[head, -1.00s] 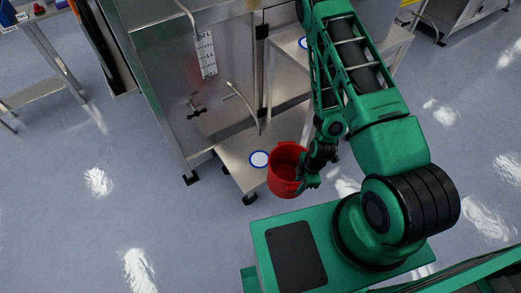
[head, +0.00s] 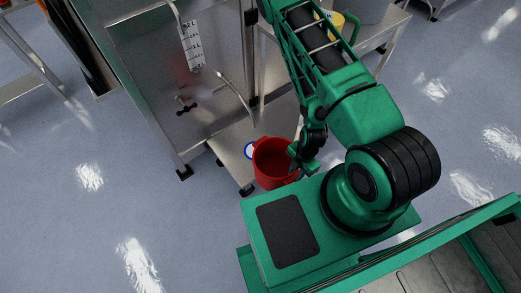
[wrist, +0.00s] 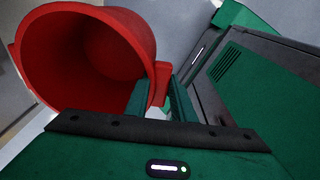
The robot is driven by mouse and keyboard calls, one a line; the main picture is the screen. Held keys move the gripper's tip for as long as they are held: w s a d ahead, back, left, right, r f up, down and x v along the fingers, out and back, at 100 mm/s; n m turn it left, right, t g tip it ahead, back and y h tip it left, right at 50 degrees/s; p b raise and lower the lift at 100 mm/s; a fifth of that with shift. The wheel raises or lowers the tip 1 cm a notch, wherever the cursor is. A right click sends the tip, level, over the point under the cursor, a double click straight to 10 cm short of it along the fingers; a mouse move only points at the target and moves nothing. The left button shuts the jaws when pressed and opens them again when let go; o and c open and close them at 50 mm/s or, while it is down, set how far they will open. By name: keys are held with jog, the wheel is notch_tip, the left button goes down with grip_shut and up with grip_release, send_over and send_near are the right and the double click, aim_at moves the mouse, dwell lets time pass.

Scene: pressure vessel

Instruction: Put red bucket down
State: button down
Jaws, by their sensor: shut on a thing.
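The red bucket (head: 276,174) is upright beside the front of my base in the head view. Its open top faces up and its inside looks empty. It overlaps the right part of a white disc with a blue ring (head: 249,150) on a low metal shelf (head: 235,158). I cannot tell whether the bucket touches the shelf. My gripper (head: 296,160) is on the bucket's right side. In the wrist view, my gripper (wrist: 165,98) is shut on a red tab at the rim of the bucket (wrist: 85,55).
A steel vessel or cabinet (head: 165,60) with a scale, a tap and a thin tube (head: 235,90) stands behind the shelf. A metal table (head: 385,35) at upper right holds a yellow container (head: 336,20). The floor at left is clear.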

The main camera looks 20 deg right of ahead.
jog(key=w+a+f, duration=0.1)
jog(key=w+a, duration=0.1)
jog(key=w, duration=0.6)
jog(key=w+a+f, duration=0.2)
jog(key=w+a, duration=0.1)
jog(key=w, duration=0.5)
jog(key=c, duration=1.5)
grip_release()
jog(key=shift+w+a, duration=0.1)
jog(key=shift+f, duration=0.2)
jog(key=r, duration=0.7)
jog(key=d+r, duration=0.1)
jog(key=r, duration=0.2)
jog(key=shift+w+r, duration=0.35)
